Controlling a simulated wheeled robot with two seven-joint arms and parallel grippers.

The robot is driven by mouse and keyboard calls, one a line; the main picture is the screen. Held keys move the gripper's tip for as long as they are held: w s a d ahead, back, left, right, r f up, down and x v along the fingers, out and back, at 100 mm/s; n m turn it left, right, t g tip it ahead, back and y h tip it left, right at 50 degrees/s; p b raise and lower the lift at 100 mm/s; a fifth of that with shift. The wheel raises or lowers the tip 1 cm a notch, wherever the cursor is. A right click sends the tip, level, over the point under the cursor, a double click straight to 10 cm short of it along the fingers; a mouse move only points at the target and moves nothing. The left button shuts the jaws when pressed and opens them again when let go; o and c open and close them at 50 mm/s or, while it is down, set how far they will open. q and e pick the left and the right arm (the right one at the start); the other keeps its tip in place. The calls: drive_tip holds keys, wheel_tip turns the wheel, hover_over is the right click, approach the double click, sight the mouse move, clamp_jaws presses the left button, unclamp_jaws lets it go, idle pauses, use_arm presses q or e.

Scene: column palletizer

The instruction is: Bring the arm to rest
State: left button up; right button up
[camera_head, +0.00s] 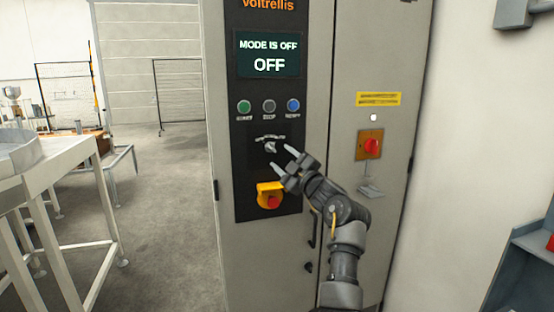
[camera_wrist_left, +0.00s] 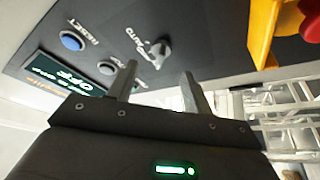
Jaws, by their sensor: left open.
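My left gripper (camera_head: 281,158) is in front of the control panel (camera_head: 245,165) of a grey cabinet, with its two fingers apart and nothing between them. The grey selector knob (camera_head: 271,147) is close to the fingertips. In the left wrist view the open fingers (camera_wrist_left: 159,68) point toward the knob (camera_wrist_left: 160,50), which appears just beyond them; I see no contact. The panel screen (camera_head: 268,55) reads "MODE IS OFF" and "OFF". My right gripper is not in view.
Green (camera_head: 244,106), grey (camera_head: 269,106) and blue (camera_head: 293,105) buttons sit above the knob. A yellow-backed red switch (camera_head: 270,196) is below it. A red rotary switch (camera_head: 371,146) is on the right door. A pale metal table (camera_head: 62,165) stands at left, with open floor beside it.

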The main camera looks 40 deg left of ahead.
use_arm(q)
drive_tip(key=shift+v, duration=1.1)
